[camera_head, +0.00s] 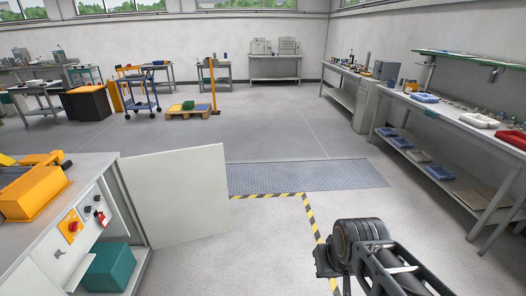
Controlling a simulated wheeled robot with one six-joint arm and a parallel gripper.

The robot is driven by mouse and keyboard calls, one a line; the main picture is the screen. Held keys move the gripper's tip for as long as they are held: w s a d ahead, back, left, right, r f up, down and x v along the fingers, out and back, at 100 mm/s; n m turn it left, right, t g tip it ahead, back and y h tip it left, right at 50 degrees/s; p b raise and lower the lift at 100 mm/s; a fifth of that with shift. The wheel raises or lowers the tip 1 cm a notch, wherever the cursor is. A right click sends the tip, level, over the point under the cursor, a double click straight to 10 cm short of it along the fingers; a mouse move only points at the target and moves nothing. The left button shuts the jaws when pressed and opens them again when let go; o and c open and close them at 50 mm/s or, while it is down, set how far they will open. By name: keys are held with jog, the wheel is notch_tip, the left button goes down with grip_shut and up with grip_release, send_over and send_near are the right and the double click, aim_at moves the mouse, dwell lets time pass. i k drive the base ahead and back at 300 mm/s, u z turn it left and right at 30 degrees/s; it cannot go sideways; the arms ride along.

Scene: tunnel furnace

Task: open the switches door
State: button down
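A plain white door (178,195) stands swung out from the right side of a grey cabinet (92,165) at the left. Behind it, a white panel carries a red rotary switch on a yellow plate (71,226) and other small red and black switches (100,214). A green box (108,267) sits low in the cabinet opening. My gripper (324,264) is at the lower right, well apart from the door, with bare floor between them. It is small and dark, and its fingers cannot be made out.
A yellow machine part (35,190) sits on the cabinet top. A long workbench (460,117) with trays runs along the right. A metal floor plate (305,176) and yellow-black tape (312,218) lie ahead. A pallet (191,112) and a blue trolley (140,92) stand farther back. The middle floor is clear.

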aim_at(179, 196)
jog(key=z, duration=0.3)
jog(key=i, duration=2.7)
jog(key=u, duration=1.7)
jog(key=i, duration=1.05)
jog(key=u, duration=0.85)
